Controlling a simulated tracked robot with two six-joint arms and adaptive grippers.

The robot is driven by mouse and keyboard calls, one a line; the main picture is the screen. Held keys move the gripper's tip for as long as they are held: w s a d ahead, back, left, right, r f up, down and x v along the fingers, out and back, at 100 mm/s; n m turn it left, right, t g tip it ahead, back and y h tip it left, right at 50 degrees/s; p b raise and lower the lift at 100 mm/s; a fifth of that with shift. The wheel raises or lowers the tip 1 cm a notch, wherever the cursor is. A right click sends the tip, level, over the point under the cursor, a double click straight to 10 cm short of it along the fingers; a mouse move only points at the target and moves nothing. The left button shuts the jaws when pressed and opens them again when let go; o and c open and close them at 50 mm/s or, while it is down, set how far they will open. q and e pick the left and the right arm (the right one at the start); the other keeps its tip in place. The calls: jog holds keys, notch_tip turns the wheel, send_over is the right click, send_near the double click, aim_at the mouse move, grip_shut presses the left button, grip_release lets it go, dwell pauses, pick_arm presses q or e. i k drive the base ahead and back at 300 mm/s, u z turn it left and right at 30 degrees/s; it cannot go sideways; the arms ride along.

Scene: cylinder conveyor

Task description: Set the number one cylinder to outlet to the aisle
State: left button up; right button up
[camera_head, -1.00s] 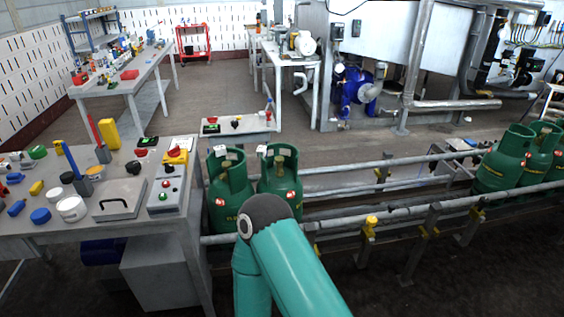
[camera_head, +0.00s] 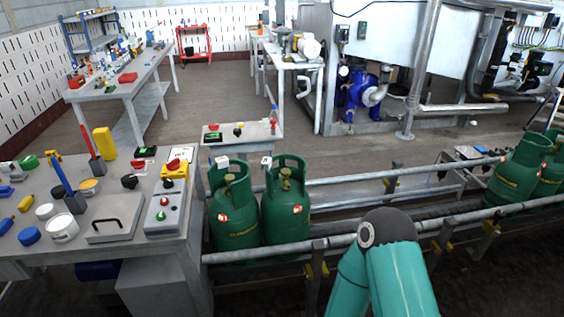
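Two green gas cylinders stand upright side by side on the conveyor: the left cylinder (camera_head: 233,225) and the right cylinder (camera_head: 285,213). Each has a small white tag at its collar. I cannot read which one is number one. On the near table are a grey control box (camera_head: 166,210) with red and green buttons, a red mushroom button on a yellow box (camera_head: 174,169), and a black knob (camera_head: 130,182). One teal arm of mine reaches up at the lower right, in front of the conveyor rail. Neither gripper is in view.
The near grey table (camera_head: 130,230) also holds a lidded case (camera_head: 114,230), tubs and tools. A metal rail (camera_head: 345,240) runs along the conveyor's front. More green cylinders (camera_head: 517,170) stand at the right. A small table (camera_head: 247,131) with knobs stands behind.

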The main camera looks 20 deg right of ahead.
aim_at(234, 210)
jog(key=z, duration=0.15)
jog(key=i, duration=1.1)
jog(key=u, duration=0.65)
